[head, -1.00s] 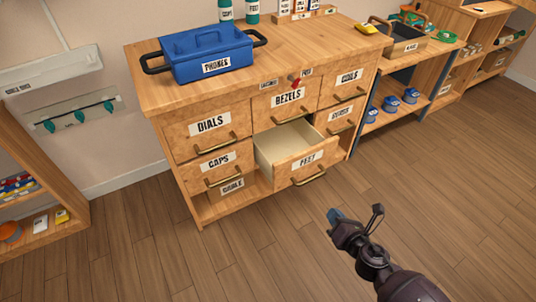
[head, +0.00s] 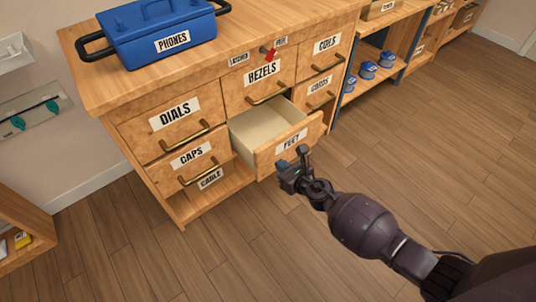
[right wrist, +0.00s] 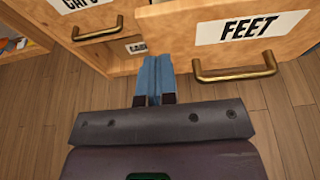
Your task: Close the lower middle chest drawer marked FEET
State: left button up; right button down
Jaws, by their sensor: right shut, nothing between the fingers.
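The FEET drawer (head: 288,148) is the lower middle drawer of the wooden chest and stands pulled out, its pale inside showing empty. Its front with the FEET label (right wrist: 249,27) and brass handle (right wrist: 235,72) fills the upper right of the right wrist view. My right gripper (head: 290,172) is at the drawer front, by its lower left part in the head view. Its blue fingers (right wrist: 154,78) are shut with nothing between them, left of the handle. I cannot tell whether they touch the front. My left gripper is not in view.
The BEZELS drawer (head: 262,75), DIALS drawer (head: 177,117) and CAPS drawer (head: 190,160) around it are closed. A blue PHONES toolbox (head: 155,30) stands on the chest top. The wooden floor (head: 400,170) before the chest is clear.

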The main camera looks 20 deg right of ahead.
aim_at(264, 151)
jog(key=x, duration=0.5)
jog(key=shift+r+b, duration=0.25)
jog(key=shift+b, duration=0.15)
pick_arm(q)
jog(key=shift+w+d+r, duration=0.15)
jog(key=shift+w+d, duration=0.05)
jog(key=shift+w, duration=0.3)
pick_arm(e)
jog(key=shift+w+a, duration=0.3)
jog(key=shift+w, duration=0.5)
jog(key=shift+r, duration=0.1)
